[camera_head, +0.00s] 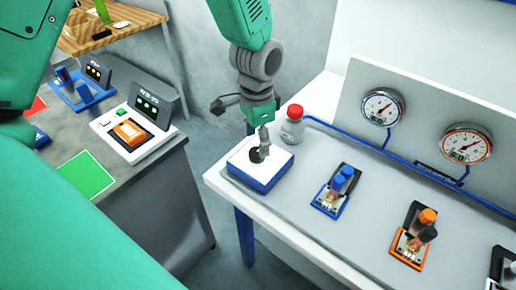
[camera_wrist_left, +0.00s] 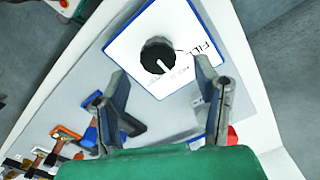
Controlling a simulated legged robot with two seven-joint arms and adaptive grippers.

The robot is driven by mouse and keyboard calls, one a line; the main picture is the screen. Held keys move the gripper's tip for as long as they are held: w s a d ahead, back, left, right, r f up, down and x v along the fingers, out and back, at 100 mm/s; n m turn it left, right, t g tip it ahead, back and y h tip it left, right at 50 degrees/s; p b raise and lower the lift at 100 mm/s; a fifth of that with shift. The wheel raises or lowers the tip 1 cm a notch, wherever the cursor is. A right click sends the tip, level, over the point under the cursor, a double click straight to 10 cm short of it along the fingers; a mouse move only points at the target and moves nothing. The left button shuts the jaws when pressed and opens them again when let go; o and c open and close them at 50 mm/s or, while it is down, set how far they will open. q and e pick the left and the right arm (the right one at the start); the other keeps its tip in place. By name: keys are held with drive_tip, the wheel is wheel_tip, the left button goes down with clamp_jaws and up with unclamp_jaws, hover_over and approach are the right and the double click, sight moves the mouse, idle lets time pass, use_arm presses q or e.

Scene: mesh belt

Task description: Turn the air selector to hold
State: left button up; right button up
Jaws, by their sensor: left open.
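The air selector is a black round knob (camera_wrist_left: 157,52) with a white pointer mark, on a white-topped box (camera_head: 245,176) with a blue base at the bench's near left corner. In the left wrist view the pointer aims down and slightly right. The label "FILL" is to the knob's right; a fainter label lies below it, too blurred to read surely. My left gripper (camera_head: 264,145) points down over the box. In the left wrist view its open fingers (camera_wrist_left: 161,80) stand on either side, short of the knob, with nothing between them. My right gripper is not in view.
A red-capped bottle (camera_head: 292,128) stands just behind the box. Blue (camera_head: 333,192) and orange (camera_head: 414,238) valve units sit to the right, below two gauges (camera_head: 382,107) on an upright panel. A grey bench (camera_head: 165,190) with devices is at left, across a gap.

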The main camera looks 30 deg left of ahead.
sight(257, 151)
use_arm(q)
wheel_tip(257, 151, up, 8)
drive_tip(key=shift+f, duration=0.25)
idle(0.5)
